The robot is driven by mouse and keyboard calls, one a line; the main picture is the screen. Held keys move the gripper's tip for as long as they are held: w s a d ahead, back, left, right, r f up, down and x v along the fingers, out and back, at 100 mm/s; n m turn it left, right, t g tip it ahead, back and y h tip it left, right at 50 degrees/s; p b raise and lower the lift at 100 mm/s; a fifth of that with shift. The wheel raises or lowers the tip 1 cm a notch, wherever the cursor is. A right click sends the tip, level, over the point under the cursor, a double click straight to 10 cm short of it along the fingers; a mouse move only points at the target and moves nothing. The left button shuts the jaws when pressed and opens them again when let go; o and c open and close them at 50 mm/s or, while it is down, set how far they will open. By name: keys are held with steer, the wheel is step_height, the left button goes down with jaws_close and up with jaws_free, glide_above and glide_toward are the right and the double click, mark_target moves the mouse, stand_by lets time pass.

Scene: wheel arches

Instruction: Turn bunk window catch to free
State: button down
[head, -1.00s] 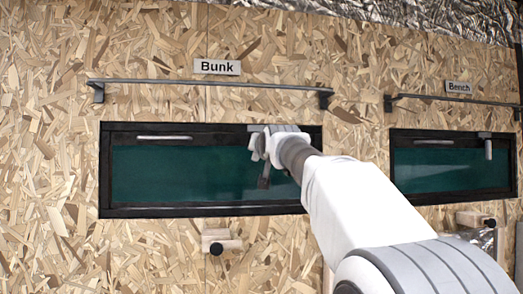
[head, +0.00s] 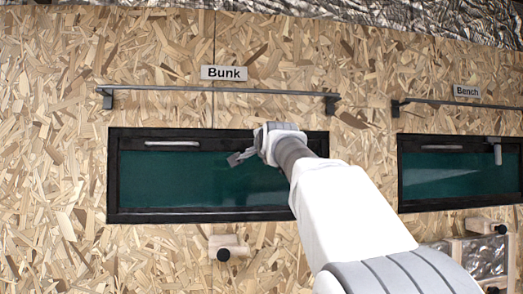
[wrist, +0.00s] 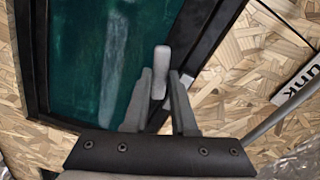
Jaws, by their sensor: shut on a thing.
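The bunk window (head: 200,185) is a dark green pane in a black frame under the "Bunk" sign (head: 224,73). Its catch (wrist: 161,58) is a short grey lever seen between my fingers in the wrist view, at an angle to the black frame edge. My gripper (wrist: 160,84) is shut on the catch. In the head view my gripper (head: 240,157) is at the window's upper right, its fingers pointing left and slightly down. There my wrist and arm hide the catch and the frame's right corner.
A grey rail (head: 215,90) runs above the window. A pale handle bar (head: 172,143) is at the pane's upper left. A wooden block with a black knob (head: 224,252) sits below. The bench window (head: 445,175) at right has its own catch (head: 496,150), hanging down.

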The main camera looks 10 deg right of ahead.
steer(key=shift+r+m+p, duration=0.15)
steer(key=shift+r+m, duration=0.1)
steer(key=shift+m, duration=0.7)
steer(key=shift+r+m+p, duration=0.15)
steer(key=shift+r+m, duration=0.05)
steer(key=shift+m, duration=0.75)
steer(key=c, duration=0.7)
jaws_free()
steer(key=shift+s+a, duration=0.1)
steer(key=s+b, duration=1)
steer(key=s, duration=0.7)
steer(key=shift+s, duration=0.15)
